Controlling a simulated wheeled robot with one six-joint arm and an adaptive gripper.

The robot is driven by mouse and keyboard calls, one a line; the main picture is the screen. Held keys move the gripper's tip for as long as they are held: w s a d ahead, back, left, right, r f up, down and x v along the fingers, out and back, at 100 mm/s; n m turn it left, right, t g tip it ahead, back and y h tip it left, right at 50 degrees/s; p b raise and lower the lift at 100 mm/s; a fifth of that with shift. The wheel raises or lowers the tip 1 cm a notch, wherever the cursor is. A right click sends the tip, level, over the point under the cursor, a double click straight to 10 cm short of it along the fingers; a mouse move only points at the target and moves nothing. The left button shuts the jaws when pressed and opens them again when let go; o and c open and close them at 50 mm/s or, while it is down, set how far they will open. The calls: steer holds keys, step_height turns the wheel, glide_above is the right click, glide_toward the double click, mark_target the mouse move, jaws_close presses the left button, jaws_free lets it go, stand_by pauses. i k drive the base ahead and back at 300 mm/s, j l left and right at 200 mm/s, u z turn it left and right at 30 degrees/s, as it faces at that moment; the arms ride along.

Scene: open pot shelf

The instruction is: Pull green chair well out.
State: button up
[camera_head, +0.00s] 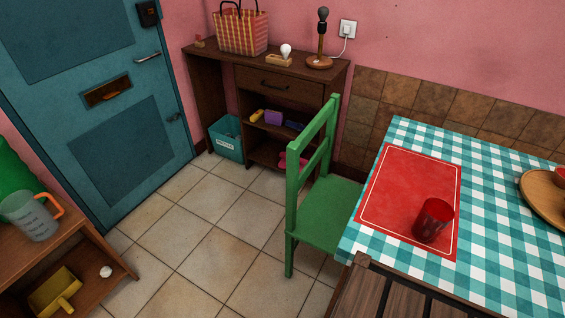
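The green chair (325,212) stands on the tiled floor at the left side of the table (487,192). Its slatted backrest faces left, toward the open floor and the door. The right part of its seat is hidden under the checked tablecloth's edge. Its visible front-left leg reaches the floor; the other legs are mostly hidden. My gripper is not in this view.
Free tiled floor (217,258) lies left of the chair. A wooden sideboard (208,64) stands behind it against the pink wall. A low shelf (103,262) with a jug is at left. A brown slatted seat (385,295) is at the bottom. A red cup (433,220) stands on the red placemat (398,190).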

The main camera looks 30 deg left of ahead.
mark_target(320, 221)
steer(key=j, duration=2.6)
steer(key=i+u, duration=0.15)
steer(key=u, duration=0.2)
